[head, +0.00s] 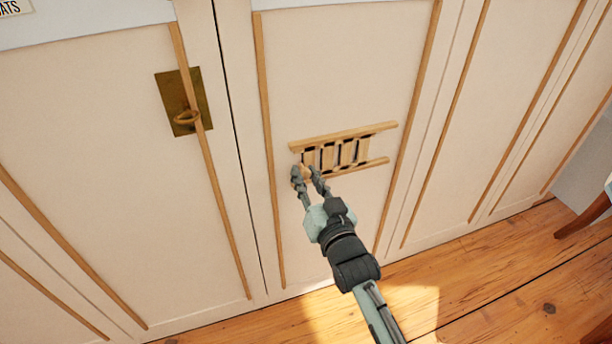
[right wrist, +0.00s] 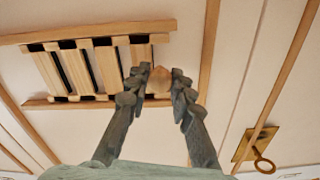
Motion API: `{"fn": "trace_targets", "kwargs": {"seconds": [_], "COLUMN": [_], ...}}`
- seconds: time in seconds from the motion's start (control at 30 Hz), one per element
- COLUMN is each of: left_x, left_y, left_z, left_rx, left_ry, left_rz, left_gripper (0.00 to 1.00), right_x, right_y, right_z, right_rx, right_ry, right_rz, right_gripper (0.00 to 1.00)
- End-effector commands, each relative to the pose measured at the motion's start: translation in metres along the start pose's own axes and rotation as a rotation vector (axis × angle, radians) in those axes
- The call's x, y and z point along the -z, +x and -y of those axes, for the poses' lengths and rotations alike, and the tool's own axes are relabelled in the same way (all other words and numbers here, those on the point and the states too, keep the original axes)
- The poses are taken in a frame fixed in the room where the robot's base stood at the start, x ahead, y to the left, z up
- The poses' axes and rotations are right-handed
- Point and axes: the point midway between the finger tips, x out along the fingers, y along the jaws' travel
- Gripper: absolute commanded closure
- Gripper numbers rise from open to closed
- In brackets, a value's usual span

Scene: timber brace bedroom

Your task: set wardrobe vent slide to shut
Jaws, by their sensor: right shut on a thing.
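The wardrobe vent slide (head: 346,152) is a row of light wooden slats between two wooden rails on a cream door. It also shows in the right wrist view (right wrist: 104,68). Dark gaps show between the slats, so the vent is at least partly open. A small wooden knob (right wrist: 159,79) sits at the slide's end, at the left in the head view. My right gripper (head: 308,174) is shut on this knob, one finger on each side, as the right wrist view (right wrist: 161,86) shows. In the head view the fingers largely hide the knob. My left gripper is not in view.
A brass plate with a ring pull (head: 187,117) is on the door to the left. Thin wooden strips run along the cream doors. The wooden floor (head: 470,280) below is clear near the wardrobe. Part of a wooden furniture leg (head: 585,215) shows at the right edge.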

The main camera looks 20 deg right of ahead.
Motion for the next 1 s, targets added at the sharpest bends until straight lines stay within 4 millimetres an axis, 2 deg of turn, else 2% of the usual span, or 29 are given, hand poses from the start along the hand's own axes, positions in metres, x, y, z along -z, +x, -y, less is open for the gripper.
{"fn": "trace_targets", "kwargs": {"seconds": [0.1, 0.13, 0.3, 0.67, 0.77, 1.0], "left_x": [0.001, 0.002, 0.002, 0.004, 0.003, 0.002], "left_y": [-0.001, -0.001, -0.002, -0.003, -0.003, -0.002], "left_z": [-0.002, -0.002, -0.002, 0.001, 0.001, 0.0], "left_rx": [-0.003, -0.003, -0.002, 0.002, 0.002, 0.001], "left_ry": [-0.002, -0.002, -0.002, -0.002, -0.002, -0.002], "left_rz": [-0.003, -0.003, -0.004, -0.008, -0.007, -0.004], "left_gripper": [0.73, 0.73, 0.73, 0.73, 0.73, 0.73], "right_x": [0.0, 0.0, 0.0, -0.001, -0.001, -0.001], "right_y": [0.0, 0.0, 0.0, -0.005, -0.017, -0.068], "right_z": [0.0, 0.0, 0.0, -0.001, -0.001, -0.001], "right_rx": [0.0, 0.0, 0.0, -0.001, -0.001, -0.001], "right_ry": [0.0, 0.0, 0.0, 0.0, 0.0, 0.001], "right_rz": [-0.001, -0.001, -0.001, 0.001, 0.001, 0.003], "right_gripper": [1.0, 0.77, 0.56, 0.56, 0.56, 0.56]}}
